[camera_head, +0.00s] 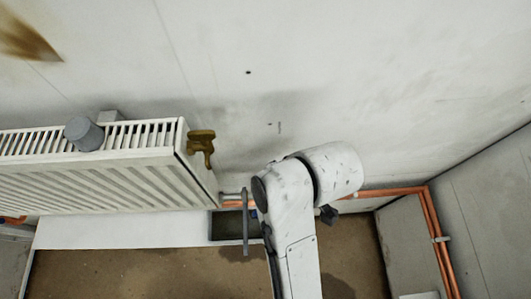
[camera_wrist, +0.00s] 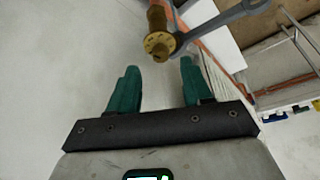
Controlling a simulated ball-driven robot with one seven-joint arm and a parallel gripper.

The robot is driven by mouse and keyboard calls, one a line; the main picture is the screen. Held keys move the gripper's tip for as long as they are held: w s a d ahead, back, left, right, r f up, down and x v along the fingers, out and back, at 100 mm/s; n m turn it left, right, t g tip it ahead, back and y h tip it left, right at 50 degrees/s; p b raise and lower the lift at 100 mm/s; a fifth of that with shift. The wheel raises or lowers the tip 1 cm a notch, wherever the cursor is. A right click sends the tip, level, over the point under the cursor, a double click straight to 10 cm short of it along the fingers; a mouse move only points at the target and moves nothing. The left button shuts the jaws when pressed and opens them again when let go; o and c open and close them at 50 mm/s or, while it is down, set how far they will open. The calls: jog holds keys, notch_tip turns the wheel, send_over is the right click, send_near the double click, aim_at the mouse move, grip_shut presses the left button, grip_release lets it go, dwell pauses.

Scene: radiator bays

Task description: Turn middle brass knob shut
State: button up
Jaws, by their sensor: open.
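A brass valve knob (camera_head: 201,143) sits at the right end of the white radiator in the head view. In the wrist view a brass fitting (camera_wrist: 158,44) with a round, dotted face lies just beyond my fingertips. I cannot tell whether it is the same piece or the middle knob. My gripper (camera_wrist: 158,67) has two green fingers spread apart with nothing between them. The brass fitting is ahead of the gap and looks apart from both fingers. In the head view my arm hides the gripper.
The white radiator (camera_head: 100,180) carries a grey cylinder (camera_head: 84,134) on top. Copper pipes (camera_head: 435,235) run along the wall at right. A grey spanner-like tool (camera_wrist: 225,22) lies close beside the brass fitting. A dark tray (camera_head: 228,228) is on the floor.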

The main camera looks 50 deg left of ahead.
jog(key=shift+x, duration=2.1)
jog(key=shift+s, duration=0.1)
grip_shut()
